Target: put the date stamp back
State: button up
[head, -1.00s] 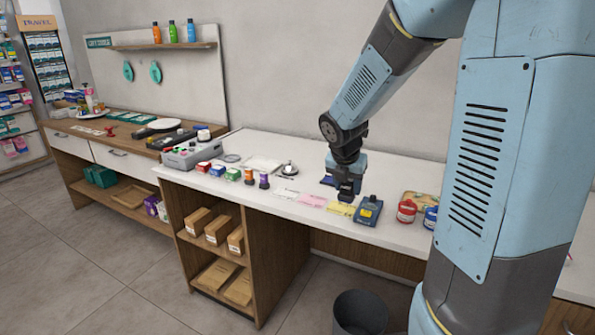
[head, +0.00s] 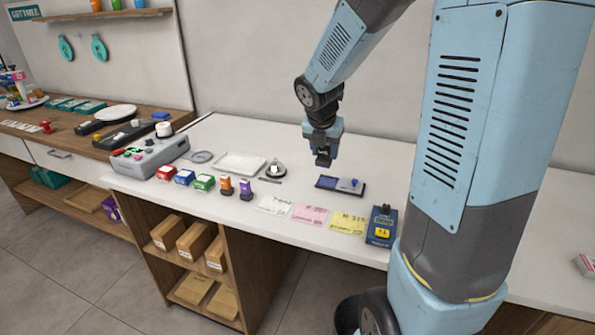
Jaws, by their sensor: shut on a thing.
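My gripper (head: 324,158) hangs above the back of the white counter, pointing down. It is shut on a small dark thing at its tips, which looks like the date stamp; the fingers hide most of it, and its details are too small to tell. Below it lies an open ink pad (head: 327,183) with a dark blue face and a small rounded blue-grey knob at its right side. The held thing is raised clear of the pad and papers. An orange stamp (head: 226,186) and a purple stamp (head: 246,189) stand further left on the counter.
White, pink (head: 309,214) and yellow slips (head: 347,223) lie along the front edge, beside a blue device (head: 381,226). A shallow white tray (head: 240,164), a bell (head: 275,169), small boxes (head: 184,177) and a grey machine (head: 150,155) stand left. Bare counter lies behind the pad.

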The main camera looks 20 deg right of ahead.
jog(key=w+f, duration=0.3)
jog(key=w, duration=0.1)
jog(key=w+a+f, duration=0.1)
jog(key=w+f, duration=0.2)
jog(key=w, duration=0.1)
jog(key=w+a+f, duration=0.1)
jog(key=w+f, duration=0.2)
jog(key=w, duration=0.2)
jog(key=shift+a+f, duration=0.1)
jog(key=shift+a, duration=0.15)
jog(key=shift+w+a+f, duration=0.1)
jog(key=shift+w+f, duration=0.05)
jog(key=shift+f, duration=0.8)
jog(key=shift+w+f, duration=0.15)
jog(key=shift+f, duration=0.75)
jog(key=o, duration=0.9)
jog(key=shift+c, duration=0.2)
